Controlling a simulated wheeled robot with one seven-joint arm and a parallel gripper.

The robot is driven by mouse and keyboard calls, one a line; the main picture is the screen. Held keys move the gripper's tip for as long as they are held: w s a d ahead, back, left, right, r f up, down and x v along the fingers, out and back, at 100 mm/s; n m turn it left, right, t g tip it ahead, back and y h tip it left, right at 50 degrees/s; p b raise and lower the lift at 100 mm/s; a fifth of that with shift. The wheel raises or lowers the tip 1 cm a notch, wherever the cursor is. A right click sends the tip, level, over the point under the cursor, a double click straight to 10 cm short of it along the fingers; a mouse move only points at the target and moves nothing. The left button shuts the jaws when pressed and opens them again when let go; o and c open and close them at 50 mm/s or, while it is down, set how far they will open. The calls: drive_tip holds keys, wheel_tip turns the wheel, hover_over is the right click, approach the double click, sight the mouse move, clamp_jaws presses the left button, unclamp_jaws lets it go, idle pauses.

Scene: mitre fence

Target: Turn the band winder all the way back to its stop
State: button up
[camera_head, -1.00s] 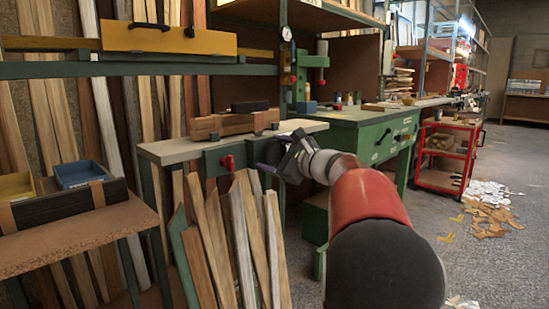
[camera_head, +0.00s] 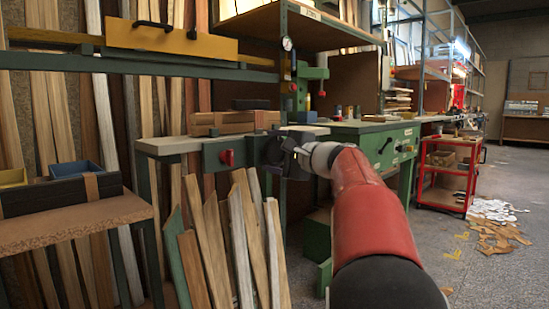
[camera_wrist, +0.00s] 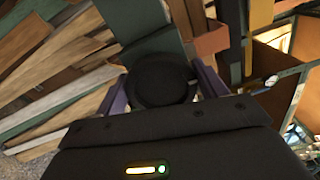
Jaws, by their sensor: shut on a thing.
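The band winder appears as a round black knob (camera_wrist: 160,82) in the wrist view, between the two purple fingers of my gripper (camera_wrist: 162,88). My gripper is shut on the knob, with one finger on each side of it. In the head view my gripper (camera_head: 273,152) is at the right part of the green front rail (camera_head: 212,158) of a narrow bench. There the knob is mostly hidden by my gripper and wrist. I cannot tell the knob's turn angle or see its stop.
A red knob (camera_head: 227,157) sits on the same rail, left of my gripper. Wood blocks (camera_head: 225,122) lie on the bench top. Loose boards (camera_head: 240,245) lean below the rail. A green cabinet (camera_head: 375,140) and a red cart (camera_head: 440,196) stand to the right.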

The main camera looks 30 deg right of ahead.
idle(0.4)
drive_tip(key=o, duration=1)
drive_tip(key=shift+c, duration=0.2)
drive_tip(key=v, duration=0.8)
